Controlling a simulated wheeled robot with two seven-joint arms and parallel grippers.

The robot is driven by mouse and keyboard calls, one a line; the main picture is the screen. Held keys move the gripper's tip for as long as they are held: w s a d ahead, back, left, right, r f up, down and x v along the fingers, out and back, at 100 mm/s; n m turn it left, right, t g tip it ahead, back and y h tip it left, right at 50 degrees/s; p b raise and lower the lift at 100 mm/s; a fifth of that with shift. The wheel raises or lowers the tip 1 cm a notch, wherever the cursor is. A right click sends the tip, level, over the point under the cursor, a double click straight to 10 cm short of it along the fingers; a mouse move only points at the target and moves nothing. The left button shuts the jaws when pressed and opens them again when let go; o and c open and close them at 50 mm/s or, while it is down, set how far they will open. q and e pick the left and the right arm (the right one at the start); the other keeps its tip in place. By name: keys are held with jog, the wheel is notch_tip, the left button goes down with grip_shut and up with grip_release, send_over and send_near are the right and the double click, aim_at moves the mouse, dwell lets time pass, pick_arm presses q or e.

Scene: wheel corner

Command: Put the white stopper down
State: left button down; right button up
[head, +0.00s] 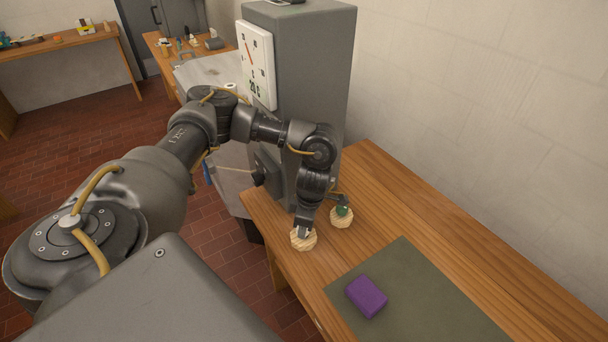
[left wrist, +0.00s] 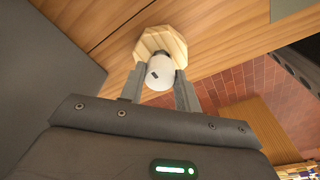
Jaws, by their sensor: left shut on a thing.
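My left gripper (head: 304,229) points down at a pale wooden octagonal base (head: 303,241) near the table's left edge. In the left wrist view the fingers of my left gripper (left wrist: 159,82) are shut on the white stopper (left wrist: 160,77), one on each side. The wooden base (left wrist: 152,41) shows just beyond the stopper. I cannot tell whether the stopper touches the base. In the head view the gripper hides most of the stopper. My right gripper is in neither view.
A second pale base (head: 342,222) with a green object (head: 342,211) on it stands close to the right of my gripper. A purple block (head: 367,296) lies on a grey-green mat (head: 430,300). A tall grey cabinet (head: 315,80) stands behind my arm. The wooden table (head: 400,210) is clear along the wall.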

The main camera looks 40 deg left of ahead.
pick_arm(q)
jog(key=shift+f, duration=0.25)
jog(key=shift+f, duration=0.15)
jog(key=c, duration=1)
grip_release()
jog(key=r, duration=0.4)
jog(key=d+r, duration=0.1)
jog(key=r, duration=0.7)
jog(key=shift+w+d+r, duration=0.15)
jog(key=shift+w, duration=0.2)
